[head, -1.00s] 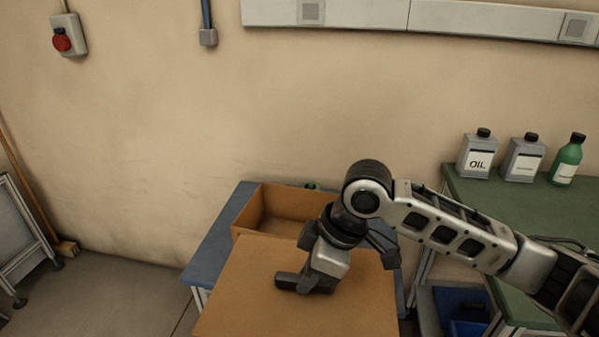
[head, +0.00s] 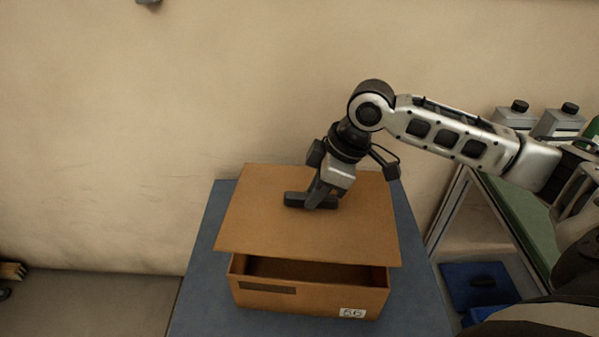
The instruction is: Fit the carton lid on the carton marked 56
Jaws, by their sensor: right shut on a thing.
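The carton lid (head: 260,215) is a flat brown panel. My right gripper (head: 312,200) is shut on it near the middle of its top and holds it over the carton. The brown carton (head: 310,292) stands on a blue-topped table, with a dark slot on its front and a white label at the lower right; the digits are small and read like 56 or 66. The lid hides the carton's back part. Its front edge lies behind the carton's front wall, leaving a dark opening between them. Whether the lid touches the carton cannot be told. My left gripper is out of view.
The blue table (head: 205,285) has bare room left and right of the carton. The wall is close behind.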

